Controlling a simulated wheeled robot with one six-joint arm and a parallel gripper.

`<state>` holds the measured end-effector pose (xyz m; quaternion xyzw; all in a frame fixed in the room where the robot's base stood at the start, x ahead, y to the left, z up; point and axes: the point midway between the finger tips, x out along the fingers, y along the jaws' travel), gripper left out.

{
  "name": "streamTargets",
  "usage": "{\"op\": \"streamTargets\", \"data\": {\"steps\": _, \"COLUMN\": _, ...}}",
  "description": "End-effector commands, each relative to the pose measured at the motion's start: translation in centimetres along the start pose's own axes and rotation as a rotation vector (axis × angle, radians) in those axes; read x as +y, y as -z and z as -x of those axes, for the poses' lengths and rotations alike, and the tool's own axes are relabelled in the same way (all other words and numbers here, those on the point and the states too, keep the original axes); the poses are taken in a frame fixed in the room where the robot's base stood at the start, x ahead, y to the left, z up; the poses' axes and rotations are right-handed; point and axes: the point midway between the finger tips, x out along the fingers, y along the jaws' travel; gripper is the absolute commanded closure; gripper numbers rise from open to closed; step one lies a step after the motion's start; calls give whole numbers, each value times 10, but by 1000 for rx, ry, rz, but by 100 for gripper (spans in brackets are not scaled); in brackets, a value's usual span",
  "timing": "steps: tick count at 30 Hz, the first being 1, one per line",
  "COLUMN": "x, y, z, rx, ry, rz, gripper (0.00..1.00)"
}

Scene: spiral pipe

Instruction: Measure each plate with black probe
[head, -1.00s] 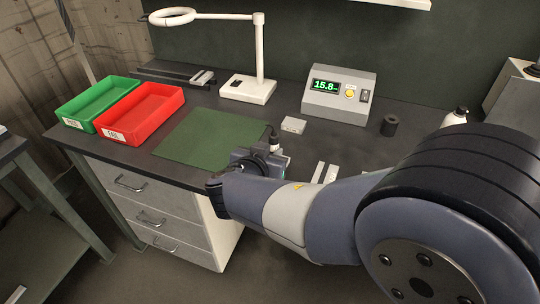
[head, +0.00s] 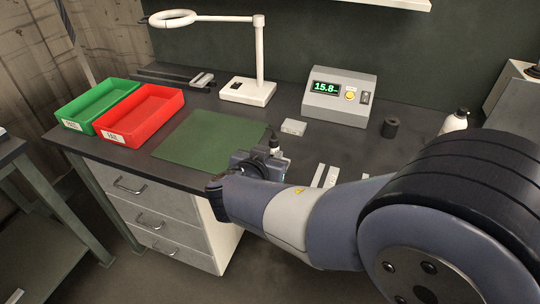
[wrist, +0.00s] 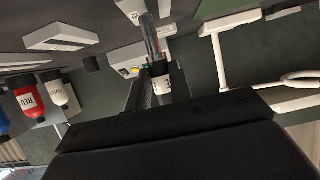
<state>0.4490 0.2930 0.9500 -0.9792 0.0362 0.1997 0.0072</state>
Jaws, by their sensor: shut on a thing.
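My gripper (head: 268,158) is at the right edge of the green mat, partly hidden behind my own arm. It is shut on the black probe (head: 274,143), which has a pale band and also shows between the fingers in the wrist view (wrist: 163,85). The probe's tip is hard to make out. Light metal plates (head: 331,177) lie on the bench right of my gripper, partly covered by my arm. A small light block (head: 293,126) lies just behind the gripper. The grey meter (head: 339,96) reads 15.8 on its green display.
The green bin (head: 84,102) and the red bin (head: 140,114) stand at the left. The green mat (head: 205,138) is bare. A white magnifier lamp (head: 248,91) stands behind it. A black cylinder (head: 390,127) and a white bottle (head: 455,121) are at the right.

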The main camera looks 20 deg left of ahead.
Motion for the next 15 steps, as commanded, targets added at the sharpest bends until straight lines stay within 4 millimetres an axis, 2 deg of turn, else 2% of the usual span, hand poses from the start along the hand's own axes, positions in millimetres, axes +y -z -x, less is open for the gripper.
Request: {"op": "streamTargets", "data": {"steps": 15, "x": 0, "y": -4, "z": -2, "rx": 1, "ry": 0, "rz": -1, "gripper": 100}}
